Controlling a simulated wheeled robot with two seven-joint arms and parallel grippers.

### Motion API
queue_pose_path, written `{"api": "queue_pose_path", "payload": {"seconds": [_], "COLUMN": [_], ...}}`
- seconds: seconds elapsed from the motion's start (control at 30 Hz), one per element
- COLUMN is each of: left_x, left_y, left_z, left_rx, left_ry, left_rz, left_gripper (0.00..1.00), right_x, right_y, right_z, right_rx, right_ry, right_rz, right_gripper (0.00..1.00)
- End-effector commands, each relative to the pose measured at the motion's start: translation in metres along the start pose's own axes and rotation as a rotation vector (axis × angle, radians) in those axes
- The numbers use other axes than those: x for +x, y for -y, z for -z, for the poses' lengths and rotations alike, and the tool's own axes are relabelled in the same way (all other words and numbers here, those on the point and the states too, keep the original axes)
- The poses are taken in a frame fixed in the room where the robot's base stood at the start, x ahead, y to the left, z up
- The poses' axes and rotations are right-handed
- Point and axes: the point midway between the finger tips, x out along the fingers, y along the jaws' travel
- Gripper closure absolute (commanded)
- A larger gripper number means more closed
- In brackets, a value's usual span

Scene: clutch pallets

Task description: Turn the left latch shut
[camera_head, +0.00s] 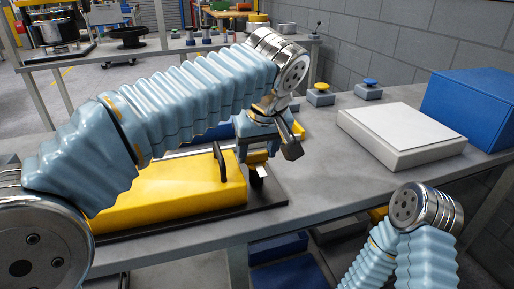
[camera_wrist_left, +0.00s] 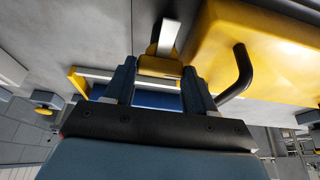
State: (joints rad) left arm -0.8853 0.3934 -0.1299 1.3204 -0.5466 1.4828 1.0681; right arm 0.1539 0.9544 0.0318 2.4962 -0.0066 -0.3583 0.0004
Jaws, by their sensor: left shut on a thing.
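A yellow case (camera_head: 185,190) with a black handle (camera_head: 218,162) lies on the bench, partly hidden behind my left arm. My left gripper (camera_head: 256,157) is at the case's right end, beside the handle, pointing down. It is shut on the latch, a small yellow block (camera_wrist_left: 160,66) with a pale metal bar (camera_wrist_left: 168,36), seen between the fingers in the left wrist view (camera_wrist_left: 160,88). The black handle (camera_wrist_left: 238,72) and yellow case (camera_wrist_left: 255,45) are close to one finger there. How far the latch is turned cannot be told. My right gripper is out of view.
A flat white box (camera_head: 400,135) and a blue box (camera_head: 470,105) stand at the right of the bench. The grey bench top (camera_head: 325,185) right of the case is clear.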

Motion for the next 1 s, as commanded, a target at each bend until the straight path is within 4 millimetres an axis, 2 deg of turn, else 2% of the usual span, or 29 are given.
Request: {"api": "queue_pose_path", "payload": {"seconds": [0.37,1.0], "left_x": [-0.0002,0.0005], "left_y": [0.002,0.0052], "left_z": [0.0006,0.0025], "left_rx": [0.147,0.694], "left_ry": [0.0,0.0], "left_rz": [-0.062,-0.291], "left_gripper": [0.75,0.75], "right_x": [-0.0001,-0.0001], "right_y": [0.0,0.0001], "right_z": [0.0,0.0], "right_rx": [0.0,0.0], "right_ry": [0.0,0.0], "right_rz": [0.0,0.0], "right_gripper": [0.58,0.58]}}
